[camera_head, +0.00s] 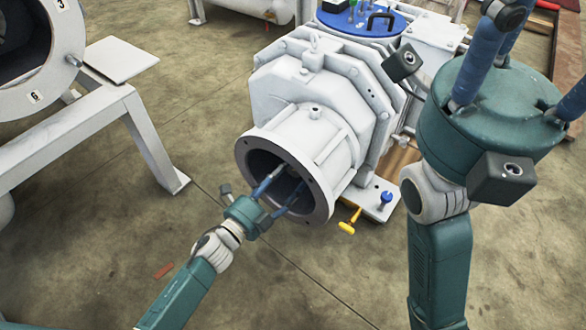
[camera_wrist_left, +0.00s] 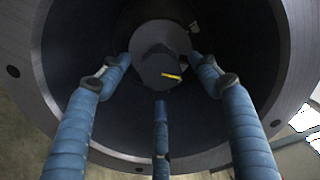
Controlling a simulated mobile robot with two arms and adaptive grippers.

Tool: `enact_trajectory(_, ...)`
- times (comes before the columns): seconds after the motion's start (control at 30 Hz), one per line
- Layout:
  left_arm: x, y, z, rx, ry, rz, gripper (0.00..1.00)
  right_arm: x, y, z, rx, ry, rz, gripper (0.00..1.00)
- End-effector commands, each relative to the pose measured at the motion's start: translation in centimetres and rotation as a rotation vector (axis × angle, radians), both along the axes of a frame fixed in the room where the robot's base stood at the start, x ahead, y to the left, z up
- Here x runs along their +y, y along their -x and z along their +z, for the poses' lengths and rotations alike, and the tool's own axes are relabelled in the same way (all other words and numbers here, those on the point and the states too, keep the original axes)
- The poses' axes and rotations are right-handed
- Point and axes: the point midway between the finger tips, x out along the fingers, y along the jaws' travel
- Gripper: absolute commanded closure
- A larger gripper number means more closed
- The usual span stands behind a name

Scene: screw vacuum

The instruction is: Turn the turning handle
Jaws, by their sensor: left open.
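A white-grey pump housing (camera_head: 300,110) stands in the middle of the head view, with an open round flange (camera_head: 243,160) facing me. My left gripper (camera_head: 280,192) reaches into this opening, its blue fingers spread. In the left wrist view a dark grey round hub (camera_wrist_left: 160,68) with a yellow mark (camera_wrist_left: 171,77) sits inside the bore. The open fingers are spaced around the hub; I cannot tell whether any touches it. The hub is hidden in the head view. My right gripper (camera_head: 490,115) is raised at the right, apart from the pump, its fingertips cut off.
A yellow handle (camera_head: 348,226) and a blue knob (camera_head: 386,199) are low beside the flange. A grey stand (camera_head: 110,120) with a large ring is at the left. A blue round lid (camera_head: 362,18) is behind.

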Motion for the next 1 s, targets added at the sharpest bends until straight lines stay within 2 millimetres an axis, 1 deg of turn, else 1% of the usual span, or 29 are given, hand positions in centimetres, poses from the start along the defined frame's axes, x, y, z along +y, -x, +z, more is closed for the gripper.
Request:
enact_trajectory(0.03,0.8,1.1,-0.2,0.003,-0.002,0.0,0.38,0.0,0.0,0.0,-0.001,0.0,0.0,0.6)
enact_trajectory(0.2,2.9,4.0,-0.1,0.003,-0.001,0.0,0.38,0.0,0.0,0.0,-0.001,0.0,0.0,0.6)
enact_trajectory(0.3,3.8,5.3,-0.1,0.002,-0.002,0.0,0.38,0.0,0.0,0.0,-0.002,-0.001,0.0,0.6)
enact_trajectory(0.4,4.5,6.2,-0.1,0.001,0.0,0.0,0.38,0.0,0.0,0.0,-0.002,-0.001,0.0,0.6)
enact_trajectory(0.57,4.9,6.8,0.0,0.001,0.001,-0.001,0.38,0.0,0.0,0.0,-0.002,-0.002,0.0,0.6)
enact_trajectory(1.0,4.9,6.7,0.0,0.0,0.0,0.0,0.38,0.0,0.0,0.0,-0.002,0.0,0.001,0.6)
